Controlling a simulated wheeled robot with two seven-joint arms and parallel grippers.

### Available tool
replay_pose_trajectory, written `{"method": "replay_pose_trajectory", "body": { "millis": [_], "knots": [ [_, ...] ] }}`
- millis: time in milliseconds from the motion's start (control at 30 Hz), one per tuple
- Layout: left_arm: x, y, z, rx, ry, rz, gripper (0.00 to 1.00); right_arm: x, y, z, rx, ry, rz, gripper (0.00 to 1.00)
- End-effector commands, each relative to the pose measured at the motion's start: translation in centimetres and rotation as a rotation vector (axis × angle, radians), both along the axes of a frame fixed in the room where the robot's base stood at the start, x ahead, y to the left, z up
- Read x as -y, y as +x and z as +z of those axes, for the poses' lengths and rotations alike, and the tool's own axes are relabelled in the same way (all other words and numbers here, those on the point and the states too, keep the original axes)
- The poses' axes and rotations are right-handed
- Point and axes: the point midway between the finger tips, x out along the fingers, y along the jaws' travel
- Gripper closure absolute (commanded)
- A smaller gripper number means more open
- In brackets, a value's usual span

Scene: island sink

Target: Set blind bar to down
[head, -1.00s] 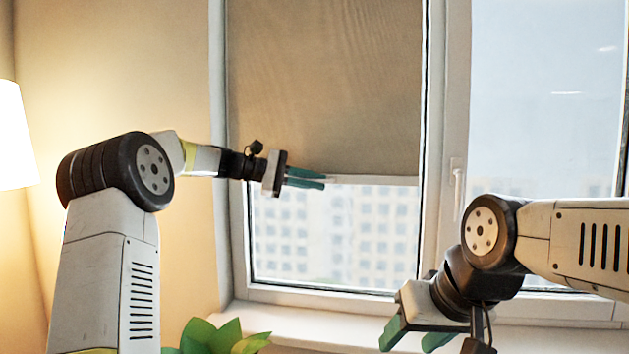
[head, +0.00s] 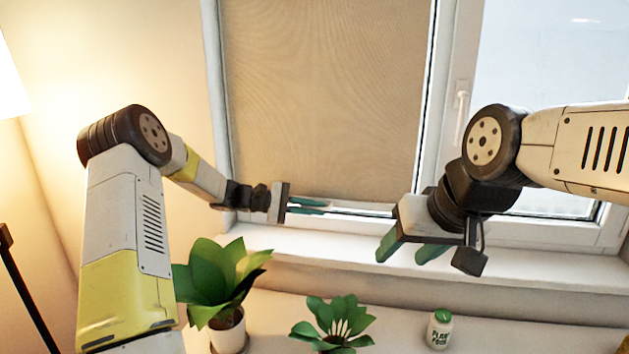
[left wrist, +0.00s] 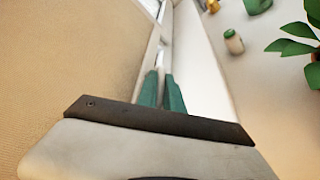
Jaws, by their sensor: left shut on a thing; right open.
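A beige roller blind (head: 322,95) covers almost the whole left window pane in the head view. Its pale bottom bar (head: 362,208) is low, just above the bottom of the window frame, with a thin strip of glass below it. My left gripper (head: 326,206) is shut on the blind bar near its middle. In the left wrist view the green fingers (left wrist: 162,92) close around the bar (left wrist: 160,58), with the blind cloth at left. My right gripper (head: 413,252) is open and empty in front of the window sill, right of the bar.
A white sill (head: 300,245) runs under the window. Below stand a large potted plant (head: 222,275), a smaller plant (head: 335,322) and a plant food bottle (head: 440,329). A lit lamp (head: 10,75) stands at far left. A window handle (head: 461,108) is on the right frame.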

Motion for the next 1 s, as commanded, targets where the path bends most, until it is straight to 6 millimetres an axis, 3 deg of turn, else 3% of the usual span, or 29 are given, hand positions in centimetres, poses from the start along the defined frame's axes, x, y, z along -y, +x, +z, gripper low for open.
{"method": "replay_pose_trajectory", "body": {
  "millis": [100,300,767,800,833,1000],
  "knots": [
    [-0.1,0.0,-2.4,-0.004,0.0,0.002,1.0,0.0,0.0,0.0,0.0,0.0,0.0,0.46],
    [-0.1,0.0,-4.4,-0.001,0.001,0.002,1.0,0.0,0.0,0.0,0.0,0.0,0.0,0.46],
    [-0.2,0.1,-4.8,0.0,0.002,0.002,1.0,0.0,0.0,0.0,0.0,0.0,0.0,0.46],
    [-0.2,0.1,-4.8,0.0,0.002,0.003,0.83,0.0,0.0,0.0,0.0,0.0,0.0,0.46],
    [-0.2,0.1,-4.8,0.0,0.002,0.003,0.8,0.0,0.0,0.0,0.0,0.0,0.0,0.46],
    [-0.1,0.1,-4.8,0.001,0.001,0.001,0.8,0.0,0.0,0.0,0.0,0.0,0.0,0.46]
  ]
}}
